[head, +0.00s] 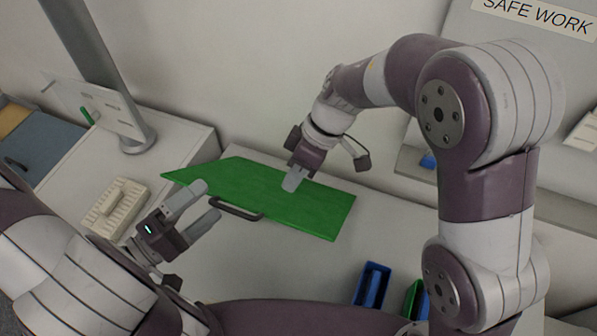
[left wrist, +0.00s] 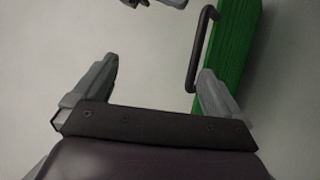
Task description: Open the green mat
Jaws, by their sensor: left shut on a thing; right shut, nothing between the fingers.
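The green mat (head: 265,192) lies on the pale worktop in the head view, looking like a flat green panel. A dark handle (head: 236,209) stands along its near edge. My left gripper (head: 205,204) is just left of the handle with its fingers apart. In the left wrist view my left gripper (left wrist: 158,85) shows a wide, empty gap between its fingers. The handle (left wrist: 197,55) and the edge of the green mat (left wrist: 232,50) are by the right finger there; I cannot tell whether they touch. My right gripper (head: 292,181) is shut, pointing down over the mat.
A beige slotted tray (head: 112,208) is left of my left gripper. A monitor stand (head: 130,138) rises behind it. A blue bin (head: 372,287) and a green bin (head: 415,298) are at the front right. The worktop is clear between the mat and the bins.

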